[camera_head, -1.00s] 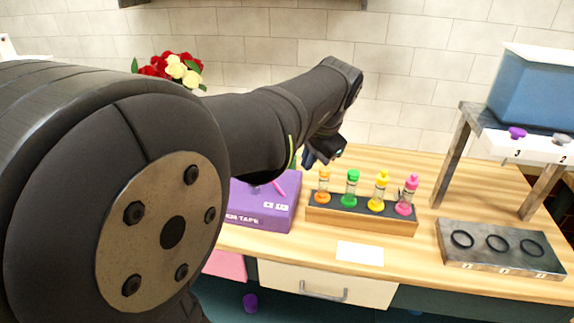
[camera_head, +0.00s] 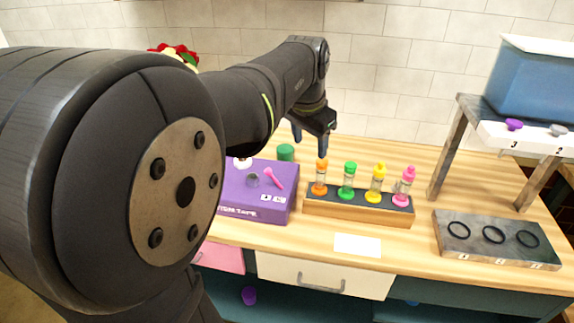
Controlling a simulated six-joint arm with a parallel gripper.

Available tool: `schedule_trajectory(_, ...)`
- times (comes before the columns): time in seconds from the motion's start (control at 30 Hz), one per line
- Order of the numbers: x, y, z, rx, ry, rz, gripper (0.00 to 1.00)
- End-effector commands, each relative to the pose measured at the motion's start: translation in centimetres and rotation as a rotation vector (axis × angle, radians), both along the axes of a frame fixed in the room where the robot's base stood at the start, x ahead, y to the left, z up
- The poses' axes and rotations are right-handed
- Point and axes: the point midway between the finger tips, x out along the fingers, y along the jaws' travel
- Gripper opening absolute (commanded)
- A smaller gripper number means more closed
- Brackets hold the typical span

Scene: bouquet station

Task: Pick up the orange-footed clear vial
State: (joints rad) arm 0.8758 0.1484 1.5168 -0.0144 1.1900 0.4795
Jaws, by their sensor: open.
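The orange-footed clear vial (camera_head: 320,177) stands upright at the left end of a wooden rack (camera_head: 358,207), with an orange top and an orange foot. Vials with green (camera_head: 347,182), yellow (camera_head: 376,184) and pink (camera_head: 404,187) ends stand to its right in the same rack. My gripper (camera_head: 310,145) is open and points down, above and slightly left of the orange-footed vial. One finger overlaps the vial's top in the picture; I cannot tell whether it touches. Nothing shows between the fingers.
A purple tape box (camera_head: 258,205) with small items on top stands left of the rack, a green item (camera_head: 286,152) behind it. A white card (camera_head: 357,245) lies in front. A grey tray with rings (camera_head: 470,252) and a stand with a blue tank (camera_head: 535,85) are at right.

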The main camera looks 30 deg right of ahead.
Motion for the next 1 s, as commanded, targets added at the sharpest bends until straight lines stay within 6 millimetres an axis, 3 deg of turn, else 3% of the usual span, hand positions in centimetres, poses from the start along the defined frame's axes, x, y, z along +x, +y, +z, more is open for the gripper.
schedule_trajectory(0.17, 1.3, -1.1, 1.4, -0.13, 0.07, 0.019, 0.56)
schedule_trajectory(0.27, 1.6, -1.5, 1.3, -0.155, 0.083, 0.021, 0.56)
schedule_trajectory(0.73, 2.4, -4.9, -7.4, -0.152, 0.086, 0.019, 0.56)
schedule_trajectory(1.0, 2.7, -5.9, -9.6, -0.155, 0.082, 0.019, 0.56)
